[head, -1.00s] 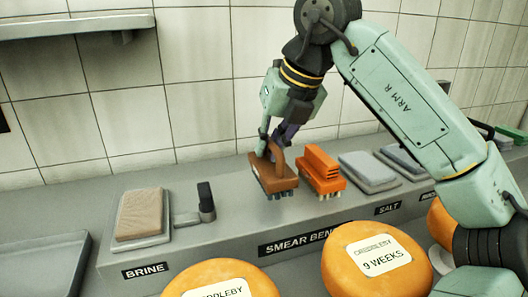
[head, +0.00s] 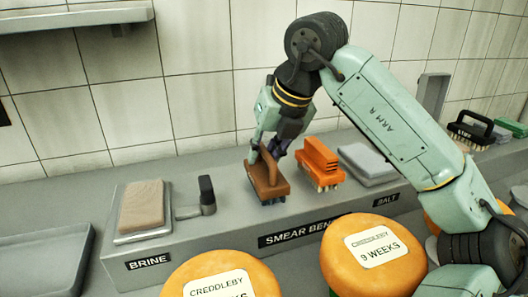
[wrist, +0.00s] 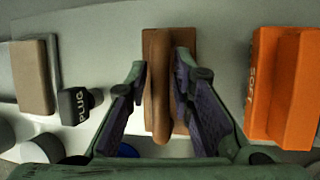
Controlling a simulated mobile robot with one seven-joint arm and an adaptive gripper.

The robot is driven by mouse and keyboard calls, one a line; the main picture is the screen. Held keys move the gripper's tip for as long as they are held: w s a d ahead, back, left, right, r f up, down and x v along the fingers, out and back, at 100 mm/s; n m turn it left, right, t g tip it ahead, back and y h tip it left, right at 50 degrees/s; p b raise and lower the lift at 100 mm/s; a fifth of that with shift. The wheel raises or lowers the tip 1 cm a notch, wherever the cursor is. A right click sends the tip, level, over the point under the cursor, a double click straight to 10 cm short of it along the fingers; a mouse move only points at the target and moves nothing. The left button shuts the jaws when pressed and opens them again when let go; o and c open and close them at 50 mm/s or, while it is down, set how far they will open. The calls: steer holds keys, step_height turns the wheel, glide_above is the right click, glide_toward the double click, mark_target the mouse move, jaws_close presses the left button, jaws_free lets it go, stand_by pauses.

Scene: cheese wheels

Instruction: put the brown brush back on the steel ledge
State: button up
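The brown brush (head: 266,182) has a loop handle and dark bristles below. It stands upright on the grey steel ledge (head: 228,222), left of the orange brush, and its bristles appear to touch the surface. In the wrist view the brush (wrist: 160,120) lies between my fingers. My gripper (head: 268,150) is around the handle from above. In the wrist view my gripper (wrist: 161,75) has its fingers apart, with a narrow gap on each side of the handle.
An orange brush (head: 320,160) stands close on the right. A black plug (head: 207,195) and a tan block (head: 143,207) on a tray are on the left. Orange cheese wheels (head: 222,278) stand in front. A shelf (head: 75,17) hangs at upper left.

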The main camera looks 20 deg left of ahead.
steer(key=shift+o, duration=0.8)
steer(key=shift+r, duration=0.3)
steer(key=v, duration=1.2)
steer(key=shift+b, duration=0.45)
